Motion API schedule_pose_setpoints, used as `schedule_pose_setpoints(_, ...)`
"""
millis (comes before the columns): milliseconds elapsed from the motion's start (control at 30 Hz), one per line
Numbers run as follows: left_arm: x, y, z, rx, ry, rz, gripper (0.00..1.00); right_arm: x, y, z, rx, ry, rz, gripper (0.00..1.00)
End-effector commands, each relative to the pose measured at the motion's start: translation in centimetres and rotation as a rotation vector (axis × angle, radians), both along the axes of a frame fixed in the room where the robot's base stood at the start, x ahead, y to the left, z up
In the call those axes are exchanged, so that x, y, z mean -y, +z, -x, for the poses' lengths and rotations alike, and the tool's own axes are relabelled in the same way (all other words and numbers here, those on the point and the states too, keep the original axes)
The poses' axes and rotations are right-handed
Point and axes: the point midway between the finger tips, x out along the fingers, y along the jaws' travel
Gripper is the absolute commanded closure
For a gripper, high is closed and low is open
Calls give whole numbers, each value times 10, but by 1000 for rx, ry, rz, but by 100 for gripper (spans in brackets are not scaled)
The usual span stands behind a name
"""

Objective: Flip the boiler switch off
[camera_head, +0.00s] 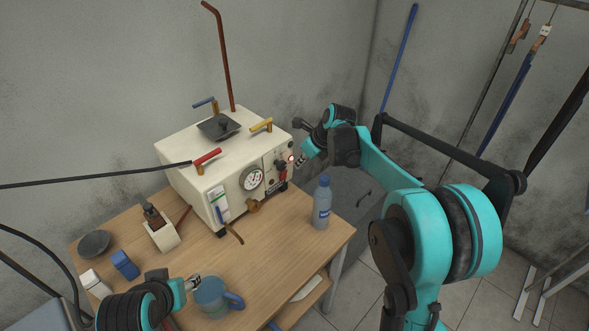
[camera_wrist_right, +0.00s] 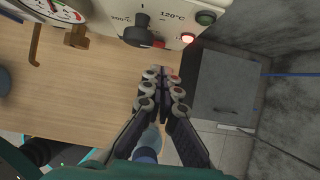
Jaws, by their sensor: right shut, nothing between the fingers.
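The boiler (camera_head: 215,165) is a white box on the wooden table in the head view. Its front carries a round gauge (camera_head: 252,178). In the right wrist view a black knob (camera_wrist_right: 137,30) with a red tip sits between temperature marks, beside a glowing red lamp (camera_wrist_right: 188,38) and a green button (camera_wrist_right: 205,18). I cannot tell which control is the switch. My right gripper (camera_head: 301,158) is shut and empty near the boiler's right front edge; its fingers (camera_wrist_right: 161,76) are apart from the knob. My left gripper (camera_head: 194,283) is near the blue mug; its finger opening is unclear.
A blue bottle (camera_head: 321,203) stands right of the boiler front, near the table edge. A blue mug (camera_head: 213,298) is at the front. A small beige stand (camera_head: 161,233), a dark dish (camera_head: 94,244) and a blue block (camera_head: 125,264) are at left. A black hose (camera_head: 95,177) reaches the boiler.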

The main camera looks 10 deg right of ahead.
Motion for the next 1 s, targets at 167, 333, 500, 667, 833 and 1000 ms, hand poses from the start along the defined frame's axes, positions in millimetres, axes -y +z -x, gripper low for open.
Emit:
schedule_pose_setpoints(167, 0, 0, 0, 0, 0, 0, 52, 6, 19, 9, 0, -1, 0, 100)
schedule_pose_setpoints(333, 0, 0, 0, 0, 0, 0, 52, 7, 24, 11, -1, 0, -1, 100)
schedule_pose_setpoints(500, 0, 0, 0, 0, 0, 0, 52, 7, 24, 11, -1, 0, -1, 100)
schedule_pose_setpoints(667, 0, 0, 0, 0, 0, 0, 52, 7, 24, 11, -1, 0, -1, 100)
schedule_pose_setpoints(833, 0, 0, 0, 0, 0, 0, 52, 6, 28, 20, 18, 50, 31, 100)
schedule_pose_setpoints(1000, 0, 0, 0, 0, 0, 0, 52, 1, 46, 71, 129, 357, 232, 100)
